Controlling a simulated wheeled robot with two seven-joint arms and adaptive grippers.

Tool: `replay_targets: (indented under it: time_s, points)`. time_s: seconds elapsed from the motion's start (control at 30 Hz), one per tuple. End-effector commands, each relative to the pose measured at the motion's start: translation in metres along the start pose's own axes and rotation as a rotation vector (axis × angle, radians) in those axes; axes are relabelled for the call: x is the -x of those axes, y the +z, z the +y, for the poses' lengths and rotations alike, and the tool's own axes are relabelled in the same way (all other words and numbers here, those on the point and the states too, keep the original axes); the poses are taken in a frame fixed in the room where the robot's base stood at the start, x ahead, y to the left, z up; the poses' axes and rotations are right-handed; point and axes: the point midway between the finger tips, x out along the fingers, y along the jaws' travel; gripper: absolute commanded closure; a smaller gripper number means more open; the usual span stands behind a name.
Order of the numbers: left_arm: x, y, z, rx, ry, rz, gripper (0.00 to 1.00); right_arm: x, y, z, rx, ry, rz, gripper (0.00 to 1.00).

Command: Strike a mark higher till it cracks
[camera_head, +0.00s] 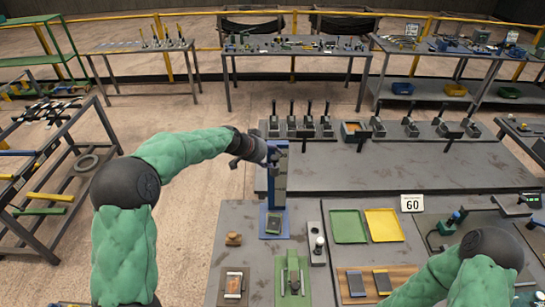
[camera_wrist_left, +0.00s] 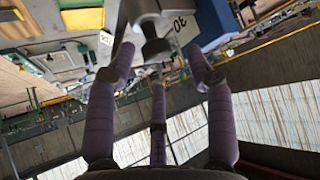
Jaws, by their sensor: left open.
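A blue upright stand (camera_head: 281,185) with a pale inner strip rises from the grey bench. On its foot lies a small dark plate with a greenish face (camera_head: 273,223). My left gripper (camera_head: 266,152) is at the top of the stand, to its left. In the left wrist view my left gripper (camera_wrist_left: 157,75) has its purple fingers spread. A grey metal part with a round knob (camera_wrist_left: 156,48) sits beyond and between the fingertips; I cannot tell whether they touch it. A mark or crack cannot be made out. My right arm enters at lower right, but its gripper is out of view.
A green tray (camera_head: 348,227), a yellow tray (camera_head: 384,225) and a white "60" sign (camera_head: 411,203) are right of the stand. A green fixture (camera_head: 292,277) stands in front. Several dark upright devices line the bench behind.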

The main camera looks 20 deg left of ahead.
Motion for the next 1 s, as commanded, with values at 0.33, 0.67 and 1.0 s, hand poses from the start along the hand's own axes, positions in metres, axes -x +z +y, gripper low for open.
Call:
replay_targets:
  time_s: [0.33, 0.67, 1.0]
  points:
    - [0.068, -0.001, -0.001, 0.0, -0.004, 0.003, 0.47, 0.0, 0.0, 0.0, 0.0, 0.0, 0.0, 1.0]
    - [0.094, -0.001, -0.001, 0.0, -0.002, 0.002, 0.47, 0.0, 0.0, 0.0, 0.0, 0.0, 0.0, 1.0]
    - [0.095, -0.001, -0.001, 0.0, -0.002, 0.001, 0.47, 0.0, 0.0, 0.0, 0.0, 0.0, 0.0, 1.0]
